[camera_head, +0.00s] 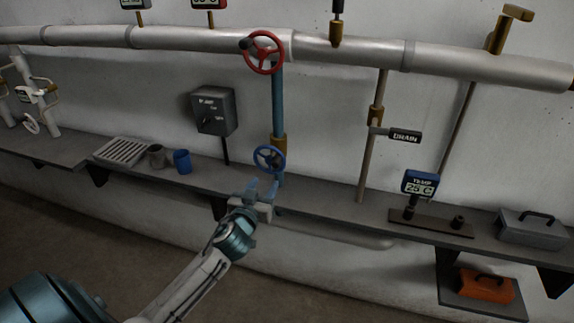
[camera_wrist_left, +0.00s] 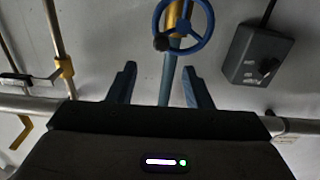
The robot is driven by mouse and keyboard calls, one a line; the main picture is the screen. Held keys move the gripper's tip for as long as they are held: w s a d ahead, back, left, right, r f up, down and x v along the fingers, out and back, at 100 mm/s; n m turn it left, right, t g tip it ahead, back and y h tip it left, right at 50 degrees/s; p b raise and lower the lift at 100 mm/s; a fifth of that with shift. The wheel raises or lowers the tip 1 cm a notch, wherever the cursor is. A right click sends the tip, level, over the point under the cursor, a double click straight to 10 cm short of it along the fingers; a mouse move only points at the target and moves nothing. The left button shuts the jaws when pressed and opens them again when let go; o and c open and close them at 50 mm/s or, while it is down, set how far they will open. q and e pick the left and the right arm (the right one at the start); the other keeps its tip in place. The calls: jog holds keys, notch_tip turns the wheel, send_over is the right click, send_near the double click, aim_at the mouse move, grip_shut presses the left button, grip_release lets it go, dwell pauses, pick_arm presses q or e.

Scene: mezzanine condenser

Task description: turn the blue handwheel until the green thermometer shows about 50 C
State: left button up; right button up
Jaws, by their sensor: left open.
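The blue handwheel (camera_head: 257,158) sits low on a vertical blue pipe, just above the shelf. It also shows at the top of the left wrist view (camera_wrist_left: 205,33), with a dark knob on its rim. My left gripper (camera_head: 262,187) is open and empty, just below and in front of the wheel, with its fingers pointing at it. In the wrist view the two fingers (camera_wrist_left: 160,80) are spread apart, and the wheel lies beyond their tips, apparently apart from them. A green-framed gauge (camera_head: 134,4), likely the green thermometer, is cut by the top edge; its reading is not legible. My right gripper is not seen.
A red handwheel (camera_head: 279,67) is higher on the same pipe. A grey switch box (camera_head: 222,111) is left of it. A blue thermometer (camera_head: 420,182) reading 25 C stands right, past the drain tag (camera_head: 405,136).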

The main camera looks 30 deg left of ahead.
aim_at(275, 166)
pick_arm(q)
jog(key=p+x, duration=0.3)
jog(key=x, duration=0.6)
jog(key=shift+w+a+p, duration=0.1)
jog(key=shift+w+p, duration=0.15)
jog(key=shift+p, duration=0.15)
jog(key=shift+w+a, duration=0.15)
jog(key=shift+w, duration=0.4)
jog(key=shift+f, duration=0.1)
